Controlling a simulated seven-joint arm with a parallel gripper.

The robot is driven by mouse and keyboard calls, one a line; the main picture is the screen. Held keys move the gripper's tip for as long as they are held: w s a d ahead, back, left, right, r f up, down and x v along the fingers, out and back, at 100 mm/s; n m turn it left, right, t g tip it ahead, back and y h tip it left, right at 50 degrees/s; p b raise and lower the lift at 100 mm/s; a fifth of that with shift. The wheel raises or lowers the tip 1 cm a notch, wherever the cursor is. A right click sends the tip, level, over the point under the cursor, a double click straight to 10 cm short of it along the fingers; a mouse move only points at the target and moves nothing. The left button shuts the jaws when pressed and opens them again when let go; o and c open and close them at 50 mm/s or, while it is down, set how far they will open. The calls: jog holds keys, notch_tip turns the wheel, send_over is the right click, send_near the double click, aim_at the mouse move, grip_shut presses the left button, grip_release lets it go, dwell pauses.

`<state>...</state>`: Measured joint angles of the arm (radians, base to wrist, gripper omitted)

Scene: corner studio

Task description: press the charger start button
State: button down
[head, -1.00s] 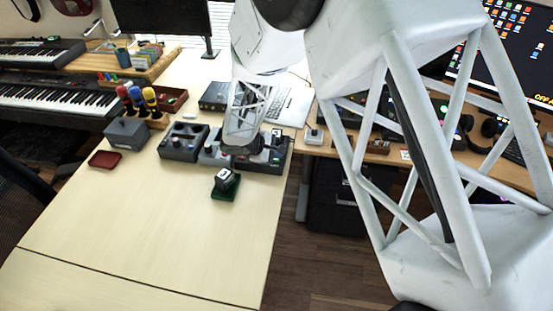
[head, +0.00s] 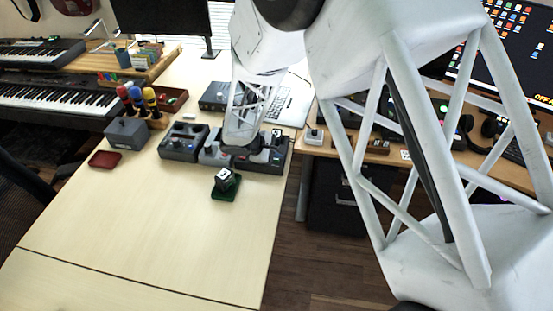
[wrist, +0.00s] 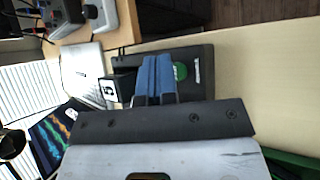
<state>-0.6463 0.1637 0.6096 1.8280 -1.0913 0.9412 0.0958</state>
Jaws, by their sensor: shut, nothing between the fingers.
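The dark charger (wrist: 205,72) lies on the pale desk in the wrist view, with a round green button (wrist: 180,71) and a small white label on its top. A black block with a white icon (wrist: 112,88) sits at its left end. My gripper (wrist: 152,60) has its blue fingers shut with nothing between them. The fingertips appear over the charger, just left of the green button; I cannot tell whether they touch it. In the head view the charger (head: 284,147) is partly hidden behind my arm, and the fingertips and button are hidden.
A black cube on a green base (head: 226,184) stands in front of the charger. A grey control box (head: 183,142) is to the left, with a red tray (head: 104,159) farther left. A laptop (head: 290,105) lies behind. The front desk area is clear.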

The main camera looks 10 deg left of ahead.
aim_at(277, 161)
jog(key=shift+f, duration=0.45)
dwell(1.0)
jog(key=shift+r, duration=0.45)
jog(key=shift+r, duration=0.15)
jog(key=shift+r, duration=2.9)
jog(key=shift+d, duration=0.1)
